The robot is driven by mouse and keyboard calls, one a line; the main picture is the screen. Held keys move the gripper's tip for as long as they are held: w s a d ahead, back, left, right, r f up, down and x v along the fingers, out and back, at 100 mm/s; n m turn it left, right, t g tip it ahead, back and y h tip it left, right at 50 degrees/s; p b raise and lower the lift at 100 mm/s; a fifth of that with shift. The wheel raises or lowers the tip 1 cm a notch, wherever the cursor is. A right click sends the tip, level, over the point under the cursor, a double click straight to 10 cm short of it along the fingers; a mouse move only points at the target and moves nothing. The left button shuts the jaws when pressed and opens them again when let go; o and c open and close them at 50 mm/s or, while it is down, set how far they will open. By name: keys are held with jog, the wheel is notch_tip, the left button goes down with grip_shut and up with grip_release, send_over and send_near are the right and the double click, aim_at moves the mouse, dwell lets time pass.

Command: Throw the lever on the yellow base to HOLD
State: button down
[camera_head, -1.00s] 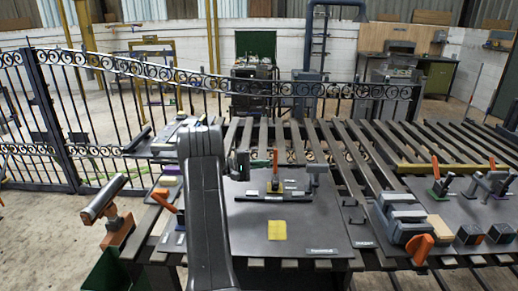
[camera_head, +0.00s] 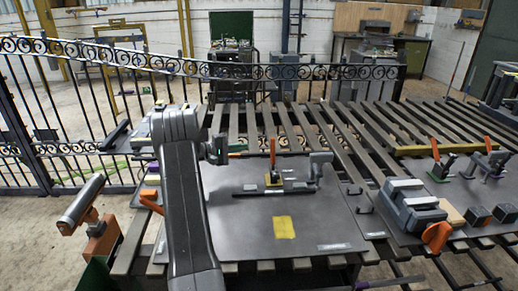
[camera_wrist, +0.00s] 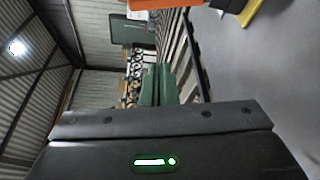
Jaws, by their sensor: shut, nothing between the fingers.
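The lever (camera_head: 273,153) has an orange handle standing about upright on a small yellow base (camera_head: 272,181), at the back middle of the dark grey board. Its handle (camera_wrist: 165,3) and yellow base (camera_wrist: 252,14) show cut off at the top of the wrist view. My gripper (camera_head: 237,148) is just left of the handle, with a visible gap between them in the head view. Its green fingers (camera_wrist: 158,88) are shut and empty. A HOLD marking is too small to read.
The dark grey board (camera_head: 232,222) carries a yellow patch (camera_head: 284,227) and a grey bracket (camera_head: 320,163) right of the lever. Another orange-handled lever (camera_head: 150,201) is at the left, one on a green base (camera_head: 437,160) at the right. An iron fence (camera_head: 90,120) stands behind.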

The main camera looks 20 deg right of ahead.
aim_at(273, 152)
jog(key=s+d+p, duration=0.3)
jog(key=d+p, duration=0.1)
jog(key=d, duration=0.5)
jog(key=shift+r, duration=0.2)
jog(key=shift+s+a+f+b, duration=0.1)
jog(key=shift+s+f+b, duration=0.1)
jog(key=shift+b, duration=0.45)
